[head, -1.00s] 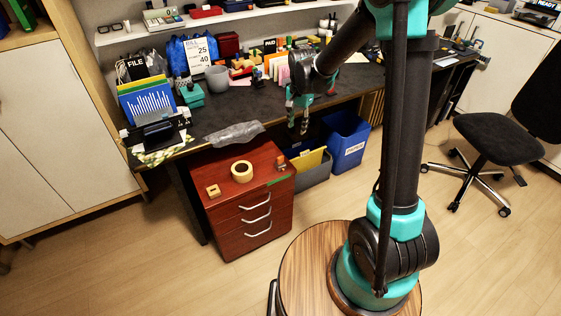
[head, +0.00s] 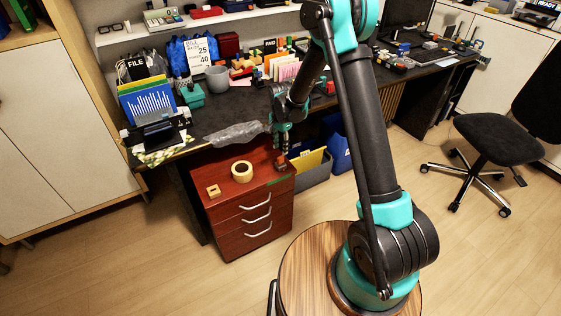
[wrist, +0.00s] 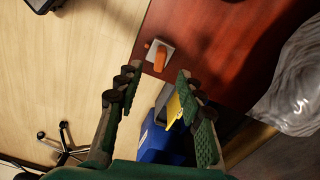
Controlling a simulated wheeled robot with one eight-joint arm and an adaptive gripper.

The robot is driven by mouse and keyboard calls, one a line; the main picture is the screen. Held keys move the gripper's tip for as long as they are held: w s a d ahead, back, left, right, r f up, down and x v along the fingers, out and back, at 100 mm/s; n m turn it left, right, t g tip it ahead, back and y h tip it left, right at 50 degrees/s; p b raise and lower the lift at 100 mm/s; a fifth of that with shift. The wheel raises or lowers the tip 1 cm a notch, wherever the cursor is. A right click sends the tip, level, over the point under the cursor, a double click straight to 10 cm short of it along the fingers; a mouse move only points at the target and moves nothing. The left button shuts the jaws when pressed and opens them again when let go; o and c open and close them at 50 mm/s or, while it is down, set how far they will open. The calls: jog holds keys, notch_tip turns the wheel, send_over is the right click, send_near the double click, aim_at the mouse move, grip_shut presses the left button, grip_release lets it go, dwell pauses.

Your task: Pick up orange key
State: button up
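The orange key (wrist: 160,58) shows in the wrist view as a small upright-looking orange piece on a pale square base, near the edge of the red-brown cabinet top. In the head view the orange key (head: 281,163) is a small spot at the cabinet's right side, partly covered by my gripper (head: 282,148). In the wrist view my gripper (wrist: 155,84) is open, with its two fingers wide apart and nothing between them. The key lies beyond the fingertips, roughly in line with the gap. The exact height of my gripper above it is hard to tell.
The red drawer cabinet (head: 243,212) also carries a tape roll (head: 242,171) and a small wooden block (head: 213,191). A clear plastic bag (head: 235,134) lies on the dark desk edge. Grey and blue bins (head: 340,157) stand right of the cabinet.

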aim_at(281, 157)
jog(key=shift+f, duration=3.45)
grip_shut()
